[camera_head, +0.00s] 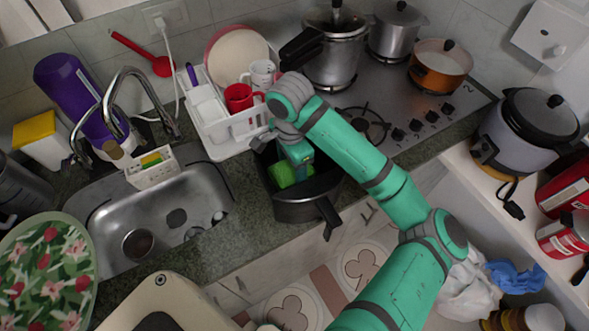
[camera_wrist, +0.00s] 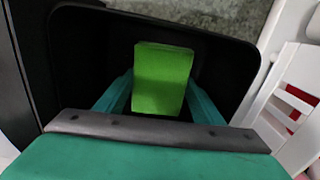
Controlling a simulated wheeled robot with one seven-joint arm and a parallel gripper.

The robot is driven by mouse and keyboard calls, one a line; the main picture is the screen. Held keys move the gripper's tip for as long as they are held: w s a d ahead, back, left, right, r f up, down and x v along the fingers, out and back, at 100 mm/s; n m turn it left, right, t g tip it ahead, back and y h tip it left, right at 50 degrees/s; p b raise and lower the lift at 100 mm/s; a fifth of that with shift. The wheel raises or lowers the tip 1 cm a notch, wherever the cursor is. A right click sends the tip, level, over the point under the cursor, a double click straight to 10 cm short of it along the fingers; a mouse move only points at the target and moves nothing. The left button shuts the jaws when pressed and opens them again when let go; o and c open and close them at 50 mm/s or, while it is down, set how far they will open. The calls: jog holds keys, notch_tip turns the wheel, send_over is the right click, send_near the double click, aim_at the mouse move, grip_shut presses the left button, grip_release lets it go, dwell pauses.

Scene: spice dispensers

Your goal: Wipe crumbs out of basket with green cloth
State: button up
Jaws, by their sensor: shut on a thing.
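The green cloth (camera_head: 289,171) looks like a bright green folded block. It shows between my fingers in the wrist view (camera_wrist: 162,78). My gripper (camera_head: 299,160) is shut on the cloth and points down into a dark open basket (camera_head: 304,212). The basket's black interior and rim surround the cloth in the wrist view (camera_wrist: 225,60). I cannot tell whether the cloth touches the basket floor. No crumbs can be made out in the dark interior.
A white dish rack (camera_head: 222,139) with cups stands just behind the basket. The steel sink (camera_head: 165,213) is to the left. The stove (camera_head: 400,110) with pots is at the back right. Some dark countertop (camera_head: 235,235) is bare between sink and basket.

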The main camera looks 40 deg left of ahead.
aim_at(285, 162)
jog(key=shift+w+a+f, duration=0.1)
jog(key=shift+w+a, duration=0.2)
jog(key=shift+a, duration=0.5)
jog(key=shift+w+a+f, duration=0.1)
jog(key=shift+w+a, duration=0.15)
jog(key=shift+a, duration=0.55)
jog(key=shift+d, duration=0.15)
jog(key=shift+s+d+r, duration=0.1)
jog(key=shift+s+d, duration=0.2)
jog(key=shift+d, duration=0.5)
jog(key=shift+s+d+r, duration=0.1)
jog(key=shift+s+d, duration=0.2)
jog(key=shift+d, duration=0.5)
jog(key=shift+a, duration=0.1)
